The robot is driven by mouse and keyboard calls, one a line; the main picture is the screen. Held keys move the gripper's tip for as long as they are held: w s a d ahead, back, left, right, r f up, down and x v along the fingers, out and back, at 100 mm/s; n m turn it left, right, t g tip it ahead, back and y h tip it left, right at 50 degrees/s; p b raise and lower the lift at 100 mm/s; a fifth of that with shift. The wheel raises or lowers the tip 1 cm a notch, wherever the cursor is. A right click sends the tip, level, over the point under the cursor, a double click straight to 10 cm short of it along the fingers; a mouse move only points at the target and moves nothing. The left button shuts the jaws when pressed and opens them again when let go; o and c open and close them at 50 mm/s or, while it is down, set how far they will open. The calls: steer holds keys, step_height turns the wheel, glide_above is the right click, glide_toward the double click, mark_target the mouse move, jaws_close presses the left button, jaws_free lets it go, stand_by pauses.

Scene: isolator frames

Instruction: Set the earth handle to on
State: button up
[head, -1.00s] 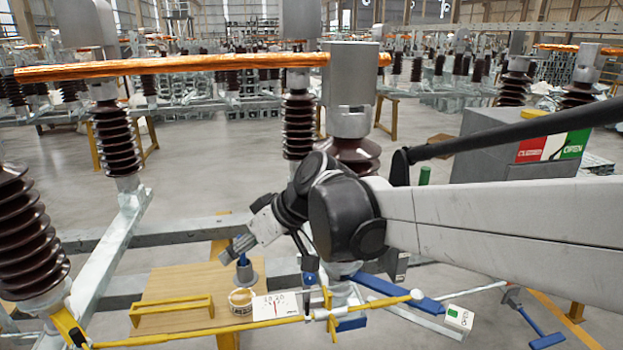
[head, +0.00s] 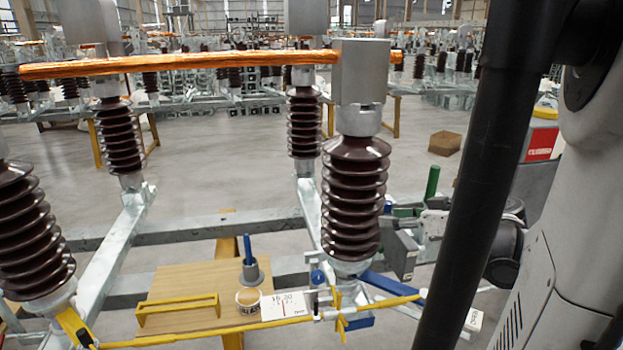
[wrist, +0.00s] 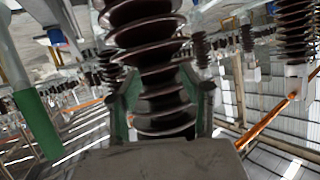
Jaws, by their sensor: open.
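An upright green handle (head: 432,183) stands right of the large front brown insulator in the head view. It is probably the earth handle, but I can read no label on it. In the wrist view a green sleeve (wrist: 38,122) on a grey rod shows at the left, outside my fingers, probably the same handle. My gripper (wrist: 158,85) is open, its green-edged fingers on either side of the view of a brown insulator (wrist: 160,45); I see no grip on it. In the head view my gripper (head: 408,212) is small and partly hidden, near the handle's foot.
The large brown insulator (head: 355,200) stands just left of my gripper. A grey box (head: 400,252) sits below it. A yellow bar (head: 230,331) crosses the front, and a blue bar (head: 388,283) lies low. A wooden table (head: 185,283) holds a blue-handled item (head: 248,255).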

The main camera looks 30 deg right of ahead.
mark_target(432, 186)
steer(key=s+d+r+m+t+h+b, duration=0.1)
steer(key=s+d+m+t+h+b, duration=0.15)
steer(key=s+d, duration=0.4)
steer(key=s+d+m+t+h+b, duration=0.15)
steer(key=s+d+h, duration=0.25)
steer(key=d, duration=0.6)
steer(key=shift+n+y, duration=0.25)
steer(key=shift+n, duration=0.15)
steer(key=w, duration=0.4)
steer(key=w+d, duration=0.1)
steer(key=w, duration=0.4)
steer(key=w+d+p, duration=0.1)
steer(key=w, duration=0.4)
steer(key=shift+d+r, duration=0.15)
steer(key=shift+r, duration=0.05)
jaws_close()
